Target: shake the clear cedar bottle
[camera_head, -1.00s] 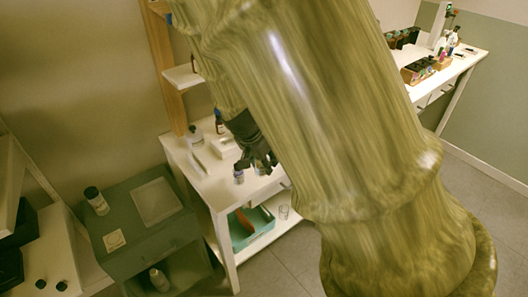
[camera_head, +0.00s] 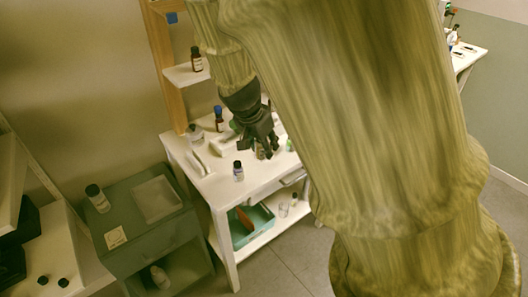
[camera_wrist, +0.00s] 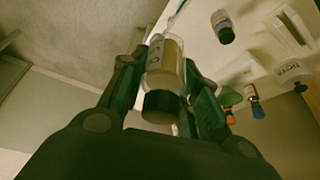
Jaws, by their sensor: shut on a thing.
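My gripper (camera_wrist: 164,72) is shut on a clear bottle (camera_wrist: 168,55) with pale yellowish contents and a black cap. Its label is not legible, so I cannot confirm it reads cedar. The cap end points toward the wrist camera, with one finger on each side. In the head view my gripper (camera_head: 264,150) is over the white table (camera_head: 222,190), and its fingers mostly hide the held bottle. A similar small dark-capped bottle (camera_head: 238,172) stands on the table to the left of my gripper; it seems to show in the wrist view (camera_wrist: 223,28) too.
A blue-capped brown bottle (camera_head: 219,118) and a white bottle (camera_head: 195,133) stand at the table's back. A brown bottle (camera_head: 196,60) sits on the wall shelf. A teal tray (camera_head: 243,240) is on the lower shelf. A grey cabinet (camera_head: 140,240) stands left.

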